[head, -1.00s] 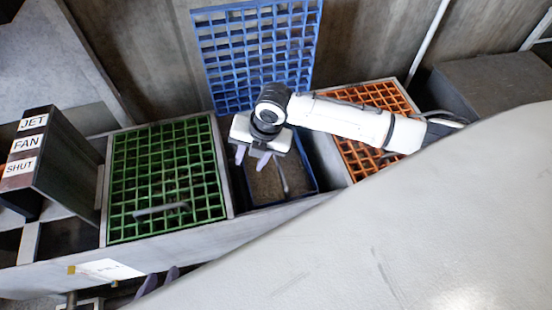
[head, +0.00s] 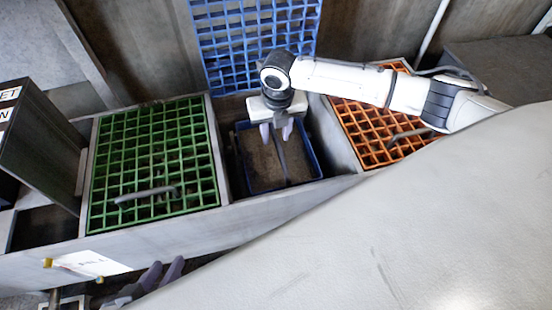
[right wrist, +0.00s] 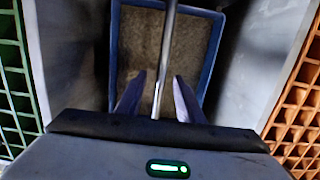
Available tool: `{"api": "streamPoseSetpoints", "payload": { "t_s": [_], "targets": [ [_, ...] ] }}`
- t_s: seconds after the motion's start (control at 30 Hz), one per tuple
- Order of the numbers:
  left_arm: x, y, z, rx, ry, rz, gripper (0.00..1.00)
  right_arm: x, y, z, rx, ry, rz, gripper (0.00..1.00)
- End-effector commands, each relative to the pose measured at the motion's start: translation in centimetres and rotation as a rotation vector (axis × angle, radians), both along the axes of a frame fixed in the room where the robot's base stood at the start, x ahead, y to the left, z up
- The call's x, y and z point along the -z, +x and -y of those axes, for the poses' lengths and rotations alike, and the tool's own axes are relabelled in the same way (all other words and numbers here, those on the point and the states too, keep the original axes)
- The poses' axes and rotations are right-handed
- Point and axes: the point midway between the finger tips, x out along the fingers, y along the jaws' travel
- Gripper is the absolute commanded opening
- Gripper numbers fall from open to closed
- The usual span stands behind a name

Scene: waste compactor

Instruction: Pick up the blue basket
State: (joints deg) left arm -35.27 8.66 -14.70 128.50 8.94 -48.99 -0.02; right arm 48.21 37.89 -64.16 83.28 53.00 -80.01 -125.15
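The blue basket (head: 315,160) sits down in the middle compartment of the grey bin, with brownish material in it. It also shows in the right wrist view (right wrist: 215,50). Its thin grey handle (head: 283,163) runs over the basket's middle. My right gripper (head: 276,132) is open above the basket and points down. In the right wrist view, the handle (right wrist: 167,40) runs down between the two fingers of my right gripper (right wrist: 159,80), which stand apart from it. My left gripper (head: 165,268) is low at the front, outside the bin, with its two fingers apart and empty.
A blue grid lid (head: 255,45) stands raised behind the compartment. A closed green grid lid (head: 150,165) lies left of it, and a closed orange one (head: 370,130) lies right. Compartment walls flank the basket closely. A dark labelled box (head: 35,145) stands far left.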

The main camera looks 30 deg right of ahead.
Motion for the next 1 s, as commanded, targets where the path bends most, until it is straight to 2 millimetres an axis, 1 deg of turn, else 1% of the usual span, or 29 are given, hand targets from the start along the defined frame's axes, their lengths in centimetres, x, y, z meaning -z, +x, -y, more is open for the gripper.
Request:
{"api": "streamPoseSetpoints", "payload": {
  "t_s": [0.03,0.17,0.27,0.47,0.6,0.67,1.0],
  "targets": [
    [0.6,0.2,0.2,0.013,0.002,-0.006,0.31,1.4,-0.2,0.2,0.001,-0.002,-0.003,0.34],
    [0.9,0.2,0.7,0.037,0.005,-0.026,0.31,2.7,0.1,0.2,0.001,-0.001,0.001,0.34],
    [0.9,0.1,0.8,0.045,0.007,-0.034,0.31,3.0,0.1,0.2,0.000,-0.001,0.001,0.34],
    [0.8,0.1,0.8,0.046,0.006,-0.035,0.31,3.0,0.1,0.2,0.000,0.000,0.001,0.34],
    [0.8,0.1,0.8,0.045,0.007,-0.035,0.31,3.0,0.1,0.2,0.000,0.000,0.001,0.11],
    [0.8,0.1,0.8,0.045,0.007,-0.035,0.31,3.0,0.1,0.2,0.000,0.000,0.001,0.01],
    [0.7,0.1,0.8,0.045,0.007,-0.034,0.31,2.7,0.2,0.2,0.001,0.001,0.004,0.00]
  ]
}}
